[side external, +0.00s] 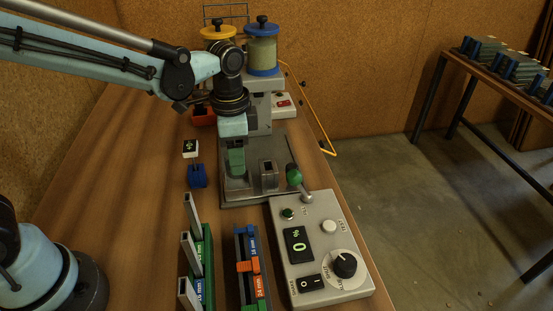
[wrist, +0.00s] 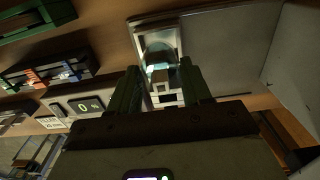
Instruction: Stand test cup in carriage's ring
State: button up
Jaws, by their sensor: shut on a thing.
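My gripper (side external: 236,168) with green fingers points down over the grey metal stand, and in the wrist view (wrist: 160,70) its two fingers stand apart with a glassy, clear cup (wrist: 159,58) between their tips. I take this to be the test cup, gripped by the fingers. In the side external view the fingers hide the cup. A pale metal frame (wrist: 174,27) shows behind the cup in the wrist view. I cannot make out the carriage's ring, or whether the cup touches it.
A grey control box (side external: 318,265) with a knob and a display reading 0 stands at the front right. A green-knobbed lever (side external: 294,176) rises beside the stand. Racks of sized blocks (side external: 250,265) lie in front. Blue-lidded (side external: 262,50) and yellow-lidded (side external: 218,34) jars stand behind.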

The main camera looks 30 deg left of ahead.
jog(key=shift+f, duration=2)
jog(key=shift+f, duration=0.1)
jog(key=o, duration=1.1)
jog(key=shift+f, duration=0.1)
